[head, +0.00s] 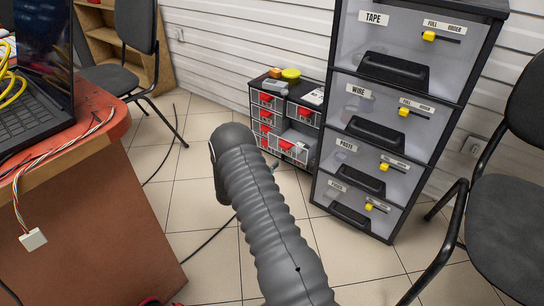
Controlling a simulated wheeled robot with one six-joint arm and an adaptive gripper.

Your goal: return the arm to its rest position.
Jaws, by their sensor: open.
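My arm (262,215), in a grey ribbed sleeve, rises from the bottom middle of the head view and leans up and to the left. It ends in a rounded dark grey joint (232,140) above the tiled floor. My gripper does not show; whatever lies beyond the joint is hidden or out of frame. No held object is visible.
A tall drawer unit (392,130) stands right of my arm, with a small red-handled cabinet (287,115) behind. A table (85,190) with a laptop (40,100) is at left. Chairs stand at right (505,220) and back left (120,70). Cables cross the floor (185,220).

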